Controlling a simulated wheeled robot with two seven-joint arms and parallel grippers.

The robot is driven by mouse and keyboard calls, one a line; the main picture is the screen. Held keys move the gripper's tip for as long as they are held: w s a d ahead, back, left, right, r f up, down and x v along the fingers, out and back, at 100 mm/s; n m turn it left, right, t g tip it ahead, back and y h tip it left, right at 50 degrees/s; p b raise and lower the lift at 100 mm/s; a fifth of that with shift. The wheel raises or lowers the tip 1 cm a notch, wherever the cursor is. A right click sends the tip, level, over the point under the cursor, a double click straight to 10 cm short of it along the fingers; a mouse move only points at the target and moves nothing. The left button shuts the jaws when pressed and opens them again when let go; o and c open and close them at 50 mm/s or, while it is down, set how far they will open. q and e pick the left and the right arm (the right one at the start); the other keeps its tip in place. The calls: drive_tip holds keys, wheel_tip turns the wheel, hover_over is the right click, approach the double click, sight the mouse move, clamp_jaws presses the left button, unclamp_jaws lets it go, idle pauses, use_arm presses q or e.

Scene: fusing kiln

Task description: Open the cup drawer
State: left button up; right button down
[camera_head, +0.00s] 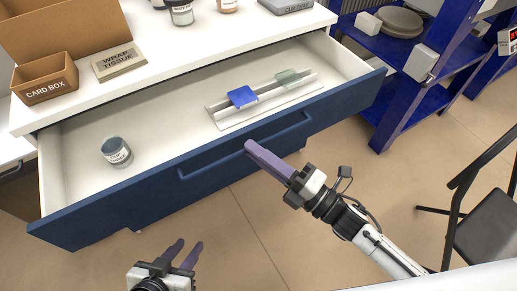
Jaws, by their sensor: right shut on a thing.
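The cup drawer (110,205) has a dark blue front and a white inside. It stands pulled out from the white-topped bench, with its inside in plain view. A long blue handle (215,167) runs along the middle of its front. My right gripper (248,146) is shut on this handle, its purple fingers reaching in from the lower right. My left gripper (190,243) is open and empty, low in front of the drawer and apart from it. In the drawer are a labelled jar (117,151) at the left and a white rack (230,115) holding a blue piece (242,96) and a pale green piece (288,77).
On the bench top (180,60) are a card box (45,83), a wrap tissue pack (118,61) and several jars along the back. A blue shelf unit (400,105) stands at the right. A dark chair (480,200) is at the lower right. Bare floor (240,235) lies before the drawer.

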drive_tip(key=c, duration=1.8)
unclamp_jaws()
drive_tip(key=shift+c, duration=0.2)
drive_tip(key=shift+d, duration=0.1)
drive_tip(key=v, duration=1)
